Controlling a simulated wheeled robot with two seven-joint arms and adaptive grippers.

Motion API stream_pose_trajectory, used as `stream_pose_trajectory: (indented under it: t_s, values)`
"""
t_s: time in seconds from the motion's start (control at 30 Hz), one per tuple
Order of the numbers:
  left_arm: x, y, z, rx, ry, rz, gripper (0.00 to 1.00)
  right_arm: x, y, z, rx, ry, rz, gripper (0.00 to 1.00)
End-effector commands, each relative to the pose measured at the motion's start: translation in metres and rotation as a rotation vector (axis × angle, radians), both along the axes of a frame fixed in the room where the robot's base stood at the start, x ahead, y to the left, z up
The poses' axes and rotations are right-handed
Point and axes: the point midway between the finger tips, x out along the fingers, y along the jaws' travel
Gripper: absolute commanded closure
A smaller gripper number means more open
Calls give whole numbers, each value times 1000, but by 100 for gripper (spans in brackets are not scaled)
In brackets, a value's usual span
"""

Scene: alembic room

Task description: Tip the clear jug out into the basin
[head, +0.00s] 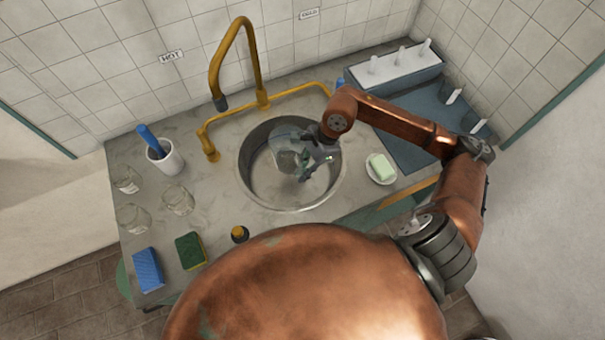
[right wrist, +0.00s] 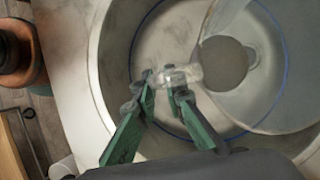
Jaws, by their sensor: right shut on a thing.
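The clear jug (head: 284,140) is over the round steel basin (head: 252,182), within its rim. It looks tilted, but its exact angle is hard to read through the clear wall. My right gripper (head: 312,162) is at the jug's right side. In the right wrist view the green fingers of the right gripper (right wrist: 165,84) are shut on the jug's clear handle, and the jug (right wrist: 256,92) fills the upper right. A grey disc shows through it; I cannot tell whether it is liquid or the base. The basin (right wrist: 112,78) lies below. My left gripper is not in view.
A yellow tap (head: 243,28) arches behind the basin, with yellow pipes beside it. A soap dish (head: 381,180) sits right of the basin, and a drying rack (head: 395,68) stands at back right. Glass jars (head: 179,200), a white cup (head: 165,160) and sponges (head: 190,250) stand left.

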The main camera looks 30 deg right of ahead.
Motion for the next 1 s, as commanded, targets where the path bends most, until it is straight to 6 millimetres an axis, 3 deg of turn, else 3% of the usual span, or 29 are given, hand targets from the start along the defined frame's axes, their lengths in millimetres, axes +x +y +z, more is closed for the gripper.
stream_pose_trajectory:
  t_s: [0.53, 1.0]
  values:
    - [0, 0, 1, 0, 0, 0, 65, 3, 1, 15, 6, 12, 1, 100]
    - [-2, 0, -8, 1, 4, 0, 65, 2, 1, 17, 31, 410, 2, 100]
